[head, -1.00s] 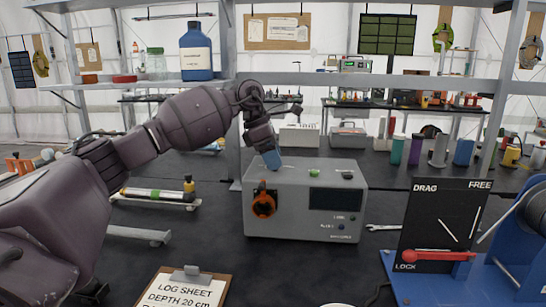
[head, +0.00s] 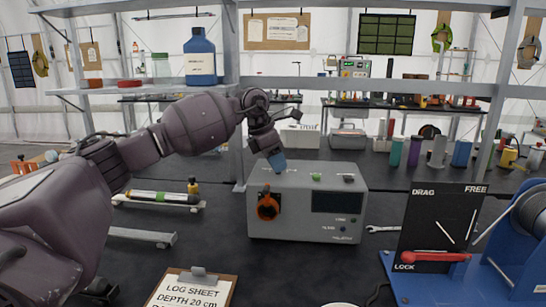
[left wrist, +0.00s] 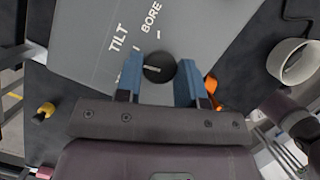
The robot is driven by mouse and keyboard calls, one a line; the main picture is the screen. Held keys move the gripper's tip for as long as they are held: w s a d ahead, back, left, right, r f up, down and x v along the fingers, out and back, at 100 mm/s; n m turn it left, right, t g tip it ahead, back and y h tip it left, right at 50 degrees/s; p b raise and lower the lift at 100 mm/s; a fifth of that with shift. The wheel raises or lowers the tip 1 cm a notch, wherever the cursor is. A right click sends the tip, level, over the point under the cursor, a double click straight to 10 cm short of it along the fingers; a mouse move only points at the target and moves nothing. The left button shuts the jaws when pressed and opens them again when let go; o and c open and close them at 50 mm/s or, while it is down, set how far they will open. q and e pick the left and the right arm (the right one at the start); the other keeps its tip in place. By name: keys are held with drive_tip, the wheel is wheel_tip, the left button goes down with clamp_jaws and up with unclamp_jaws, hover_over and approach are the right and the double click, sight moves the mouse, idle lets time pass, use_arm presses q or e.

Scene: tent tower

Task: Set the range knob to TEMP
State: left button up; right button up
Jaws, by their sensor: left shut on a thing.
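A grey instrument box (head: 300,232) stands on the dark bench in the head view. My left gripper (head: 277,166) reaches down to its top from the left, with blue fingertips at the top's left part. In the left wrist view, the black round range knob (left wrist: 158,67) sits between the blue fingers of my left gripper (left wrist: 160,80), which is shut on it. A short pale pointer line shows on the knob. The labels TILT and BORE are printed beside it. Another label nearer the left finger is partly hidden and unreadable. My right gripper is not in view.
An orange and black knob (head: 268,207) is on the box's front, left of a dark display. A green button (head: 316,177) is on top. A drag-brake panel (head: 440,225) stands to the right. A clipboard (head: 190,290) lies in front. Bench left of the clipboard is partly covered by my arm.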

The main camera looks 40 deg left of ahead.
use_arm(q)
drive_tip(key=shift+s+r+n+t+y+p, duration=0.15)
drive_tip(key=shift+r+n+t+y+p, duration=0.25)
drive_tip(key=shift+n+p, duration=0.4)
drive_tip(key=shift+d+n+y+p, duration=0.1)
drive_tip(key=shift+n+y+p, duration=0.3)
drive_tip(key=shift+n, duration=0.7)
drive_tip(key=n+y+p, duration=0.1)
drive_tip(key=n+p, duration=0.1)
drive_tip(key=n, duration=0.1)
drive_tip(key=shift+d, duration=0.1)
drive_tip(key=shift+f+n+p, duration=0.1)
drive_tip(key=shift+n+p, duration=0.25)
drive_tip(key=shift+n, duration=0.05)
drive_tip(key=shift+f+n+y+p, duration=0.1)
drive_tip(key=shift+n+y+p, duration=0.3)
drive_tip(key=shift+n, duration=0.3)
drive_tip(key=shift+f, duration=0.1)
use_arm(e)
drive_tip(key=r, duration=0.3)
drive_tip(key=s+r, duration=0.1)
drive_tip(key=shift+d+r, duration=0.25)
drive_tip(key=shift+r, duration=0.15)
use_arm(q)
drive_tip(key=shift+n, duration=0.3)
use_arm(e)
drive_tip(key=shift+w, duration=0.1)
